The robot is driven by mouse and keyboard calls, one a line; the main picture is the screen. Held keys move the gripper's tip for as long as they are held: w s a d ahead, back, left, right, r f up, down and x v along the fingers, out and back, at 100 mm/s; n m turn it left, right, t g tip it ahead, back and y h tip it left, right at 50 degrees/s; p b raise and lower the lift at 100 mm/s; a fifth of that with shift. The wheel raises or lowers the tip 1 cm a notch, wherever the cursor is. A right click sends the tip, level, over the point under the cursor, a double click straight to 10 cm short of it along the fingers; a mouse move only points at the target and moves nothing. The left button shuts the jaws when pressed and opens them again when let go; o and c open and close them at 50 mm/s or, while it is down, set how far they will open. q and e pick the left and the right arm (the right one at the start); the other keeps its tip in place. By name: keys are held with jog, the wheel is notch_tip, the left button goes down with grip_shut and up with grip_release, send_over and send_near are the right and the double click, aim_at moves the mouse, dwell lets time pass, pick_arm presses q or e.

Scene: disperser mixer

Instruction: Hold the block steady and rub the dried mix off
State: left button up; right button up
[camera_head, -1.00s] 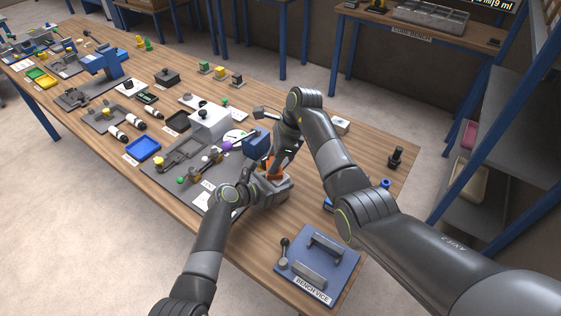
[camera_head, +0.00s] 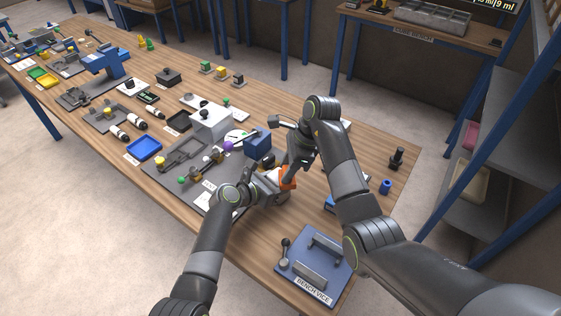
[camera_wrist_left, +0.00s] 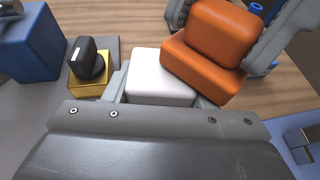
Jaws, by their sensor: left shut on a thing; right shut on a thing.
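A white block (camera_wrist_left: 160,82) sits just beyond my left gripper's palm in the left wrist view. My left gripper (camera_head: 264,186) is shut on this block, low over the table. An orange two-tier pad (camera_wrist_left: 215,45) is pressed close over the block's right side in the left wrist view; whether it touches is hard to tell. The orange pad also shows in the head view (camera_head: 288,178). My right gripper (camera_head: 294,168) is shut on the pad from above. No dried mix can be made out on the block's visible face.
A grey station mat (camera_head: 165,178) with small fittings lies to the left, with a blue block (camera_head: 258,143) behind the grippers. A blue bench vise plate (camera_head: 322,262) sits at the front right. A dark knobbed piece (camera_head: 396,158) stands at the right edge.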

jog(key=shift+r, duration=3.9)
pick_arm(q)
jog(key=o, duration=0.6)
jog(key=shift+r+p, duration=0.65)
jog(key=shift+p, duration=0.2)
pick_arm(e)
jog(key=shift+r, duration=0.85)
pick_arm(q)
jog(key=shift+o, duration=0.4)
